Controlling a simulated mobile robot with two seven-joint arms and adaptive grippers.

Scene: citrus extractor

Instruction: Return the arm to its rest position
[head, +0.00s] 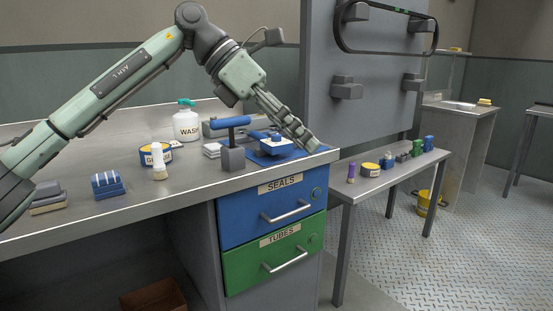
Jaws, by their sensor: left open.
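My left arm comes in from the left, rises over the steel bench (100,225) and bends down to the right. My left gripper (312,147) points down at the bench's right end, beside a blue tray (262,158). It is open and I see nothing held in it. A grey device with a blue handle (233,122) stands just left of the tray. My right gripper is not in view.
A white WASH bottle (186,124), a yellow-and-blue tin (150,156) and a blue rack (108,185) stand on the bench. Blue SEALS (250,213) and green TUBES (245,262) drawers are shut below. A side table (375,188) holds several small items.

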